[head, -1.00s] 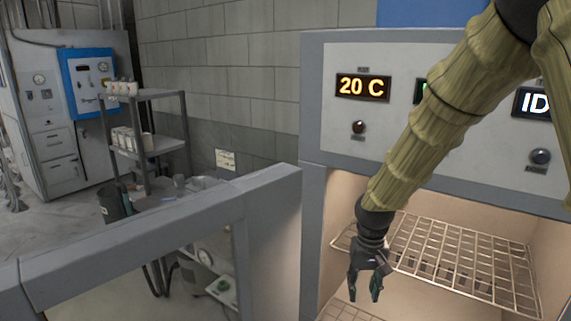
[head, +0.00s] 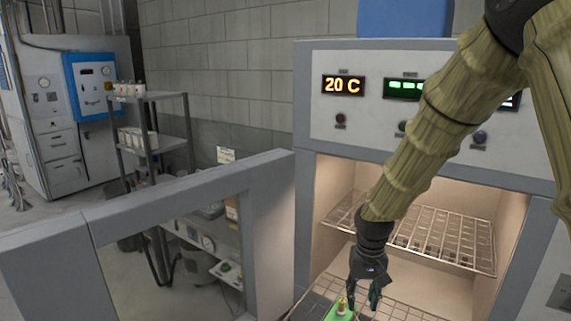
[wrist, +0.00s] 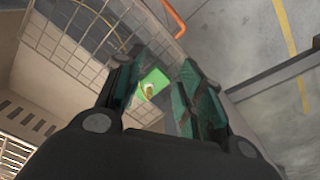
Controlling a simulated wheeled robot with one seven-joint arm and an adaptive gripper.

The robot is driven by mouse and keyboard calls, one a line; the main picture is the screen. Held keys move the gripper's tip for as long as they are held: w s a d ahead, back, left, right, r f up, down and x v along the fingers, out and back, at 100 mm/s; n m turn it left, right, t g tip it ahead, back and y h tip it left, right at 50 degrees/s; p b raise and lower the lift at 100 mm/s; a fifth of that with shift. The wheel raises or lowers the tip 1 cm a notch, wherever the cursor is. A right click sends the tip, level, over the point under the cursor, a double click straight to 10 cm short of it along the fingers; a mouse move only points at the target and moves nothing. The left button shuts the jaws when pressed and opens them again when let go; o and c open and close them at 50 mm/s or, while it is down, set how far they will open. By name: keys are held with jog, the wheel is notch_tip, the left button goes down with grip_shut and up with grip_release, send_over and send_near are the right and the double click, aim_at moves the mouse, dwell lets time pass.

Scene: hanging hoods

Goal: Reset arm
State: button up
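My gripper (head: 366,292) hangs pointing down in front of the open oven-like cabinet (head: 425,150) in the head view. Its fingers are apart and nothing shows between their tips; the wrist view also shows the gripper (wrist: 163,75) open. A green thing with a small brass-coloured piece on it (head: 340,312) lies just left of and below the fingers in the head view, cut off by the bottom edge. It also shows beyond the fingers in the wrist view (wrist: 154,84), apart from them as far as I can tell.
The cabinet holds a wire rack (head: 440,232) and a lower grid. Its open framed door (head: 190,205) stands to the left, close to my arm. A shelf cart with bottles (head: 150,130) stands farther back on the left. Open floor shows there.

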jog(key=s+f, duration=0.5)
jog(key=f, duration=0.6)
jog(key=s+f, duration=0.5)
jog(key=f, duration=0.5)
jog(key=s+d+f, duration=0.2)
jog(key=s+f, duration=0.5)
jog(key=s, duration=0.6)
jog(key=s+d+f, duration=0.1)
jog(key=s+f, duration=0.7)
jog(key=s, duration=0.4)
notch_tip(320, 180, down, 9)
jog(key=b, duration=1)
jog(key=shift+d+f, duration=0.15)
jog(key=shift+d, duration=0.1)
